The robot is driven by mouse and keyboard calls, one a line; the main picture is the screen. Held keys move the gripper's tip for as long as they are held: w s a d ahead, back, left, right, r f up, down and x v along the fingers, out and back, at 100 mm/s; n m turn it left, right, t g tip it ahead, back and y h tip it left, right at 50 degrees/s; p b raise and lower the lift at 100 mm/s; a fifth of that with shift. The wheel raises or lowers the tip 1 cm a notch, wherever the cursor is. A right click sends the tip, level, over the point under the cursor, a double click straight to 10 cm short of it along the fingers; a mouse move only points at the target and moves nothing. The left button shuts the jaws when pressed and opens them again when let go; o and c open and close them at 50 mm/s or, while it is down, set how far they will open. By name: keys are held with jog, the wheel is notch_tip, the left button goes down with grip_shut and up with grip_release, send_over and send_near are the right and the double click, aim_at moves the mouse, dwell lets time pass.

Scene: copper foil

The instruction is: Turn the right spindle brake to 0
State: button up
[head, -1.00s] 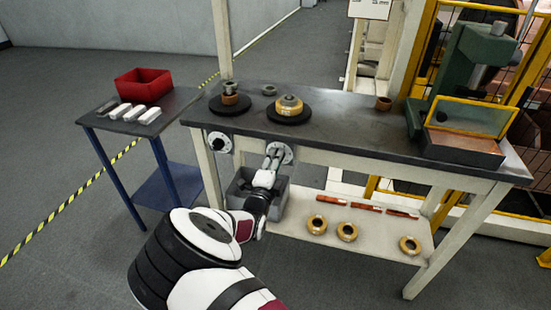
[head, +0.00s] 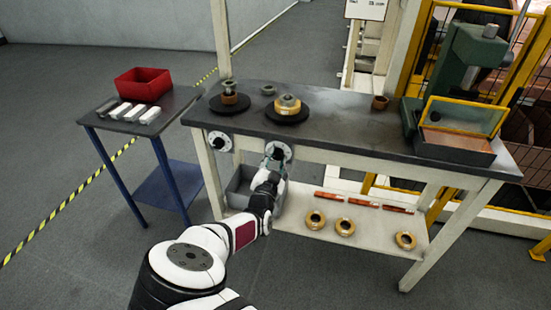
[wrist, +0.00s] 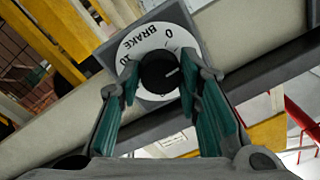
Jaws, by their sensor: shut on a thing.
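The right spindle brake (head: 285,149) is a white round dial on the front of the workbench, below its top. In the wrist view its black knob (wrist: 158,72) sits in the middle of the dial (wrist: 139,46), which reads BRAKE and has a 0 and other numbers partly hidden by the fingers. The knob's pale pointer line points to the right, away from the 0. My gripper (wrist: 160,84) has its teal fingers on both sides of the knob, shut on it. In the head view my gripper (head: 273,160) is at this dial, hiding part of it.
The left brake dial (head: 220,141) is on the same bench front. Two black spindle discs (head: 287,115) with copper coils stand above. A side table (head: 172,108) holds a red bin.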

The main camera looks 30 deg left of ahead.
jog(key=n, duration=0.4)
jog(key=shift+n, duration=0.3)
jog(key=shift+n+g, duration=0.3)
jog(key=shift+n, duration=1.6)
jog(key=shift+d, duration=0.1)
jog(key=o, duration=1.1)
jog(key=shift+o, duration=0.2)
